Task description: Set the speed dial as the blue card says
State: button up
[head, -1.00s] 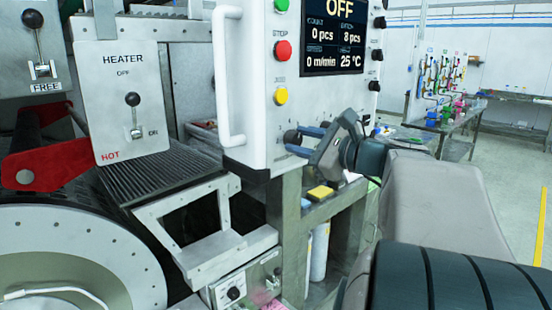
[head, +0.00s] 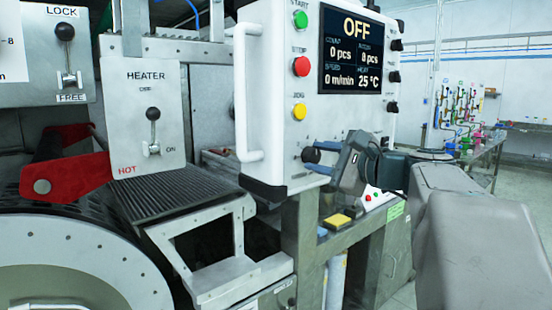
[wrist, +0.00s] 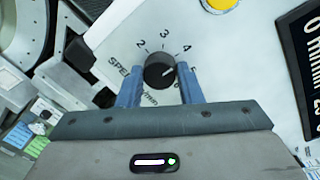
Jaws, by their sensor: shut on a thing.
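The speed dial (wrist: 159,71) is a black round knob on the white control panel, with numbers around it. In the wrist view its pale mark points right, towards the area of the 5, which a finger partly covers. I cannot read the exact setting. The dial also shows in the head view (head: 310,155), low on the panel. My gripper (wrist: 159,76) is shut on the dial, one blue finger on each side. In the head view my gripper (head: 321,156) reaches in from the right.
The panel's display (head: 352,50) reads OFF, speed 0 m/min. Green, red (head: 301,67) and yellow (head: 299,112) buttons sit above the dial. A white handle (head: 243,95) stands left of them. A heater lever (head: 152,130) is further left. A ledge with a yellow block (head: 338,220) lies below.

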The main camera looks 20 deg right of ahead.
jog(key=o, duration=1)
jog(key=b+v, duration=0.1)
jog(key=v, duration=1.3)
jog(key=shift+w+r, duration=0.1)
jog(key=w+a+f+n+g+p, duration=0.2)
jog(key=a+f+n+g, duration=0.6)
jog(key=a+f, duration=0.8)
jog(key=s+a+f+n+g+h, duration=0.1)
jog(key=s+f+n+g+h, duration=0.1)
jog(key=f+n, duration=0.2)
jog(key=s+a+f+n+g+h+p, duration=0.1)
jog(key=s+f+n+h, duration=0.1)
jog(key=f, duration=0.4)
jog(key=s+a+f+n+g+h+p, duration=0.1)
jog(key=s+f+n+g+h, duration=0.1)
jog(key=f+n, duration=0.3)
jog(key=shift+s+a+f+n+g+h, duration=0.2)
jog(key=shift+s+a+n+g+h, duration=0.15)
jog(key=shift+s+n, duration=0.25)
